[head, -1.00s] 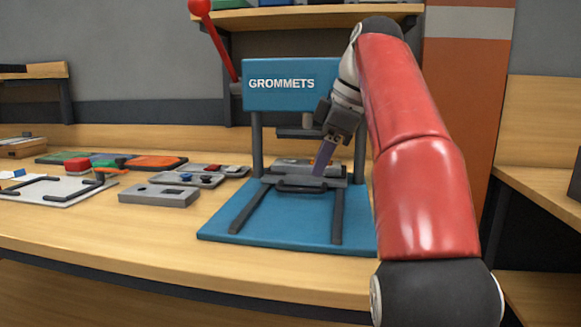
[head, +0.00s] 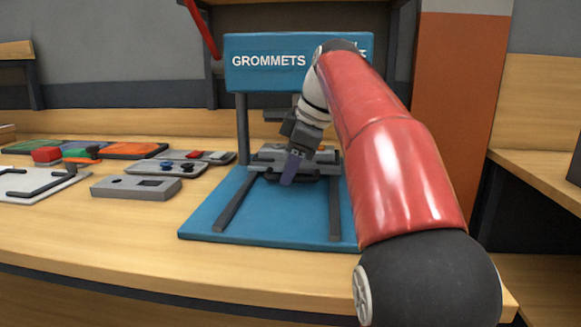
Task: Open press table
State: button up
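A blue press labelled GROMMETS (head: 280,62) stands on the wooden bench. Its blue base (head: 275,222) carries two dark rails running toward the front. The grey sliding press table (head: 262,158) sits at the back of the rails, under the press head, with a dark bar handle along its front edge.
A grey block with a recess (head: 137,188) and a grey tray with small knobs (head: 168,167) lie left of the press. A white board with black brackets (head: 40,182) is farther left, near coloured pads (head: 135,150). The rails' front part is clear.

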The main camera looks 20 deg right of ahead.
jog(key=shift+f, duration=0.2)
jog(key=shift+c, duration=0.4)
grip_shut()
jog(key=shift+a, duration=0.1)
jog(key=s+a+b, duration=0.1)
jog(key=s+a, duration=0.1)
jog(key=s, duration=0.2)
jog(key=s+a+b, duration=0.1)
jog(key=s, duration=0.4)
jog(key=s+a+b, duration=0.1)
jog(key=s+a, duration=0.1)
jog(key=s, duration=0.2)
jog(key=shift+s+a, duration=0.35)
jog(key=shift+s, duration=0.05)
jog(key=shift+o, duration=0.4)
grip_release()
